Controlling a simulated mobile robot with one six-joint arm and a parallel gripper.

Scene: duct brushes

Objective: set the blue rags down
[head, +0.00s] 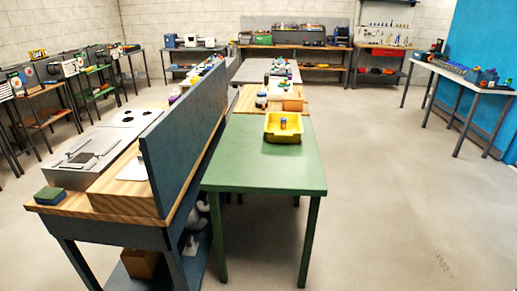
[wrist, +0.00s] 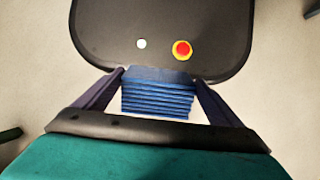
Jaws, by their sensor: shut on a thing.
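The blue rags (wrist: 158,98) are a folded, layered stack, seen in the wrist view. My gripper (wrist: 160,77) is shut on them, with one finger at each side of the stack. The rags are held in front of my own dark base, which carries a red button and a white dot. Neither my gripper nor the held rags show in the head view.
A green table (head: 240,172) stands ahead, with a yellow bin (head: 271,135) at its far end holding a small blue-and-orange item. Its near part is bare. A workbench (head: 105,222) with an upright panel (head: 185,130) stands left. Floor at right is clear.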

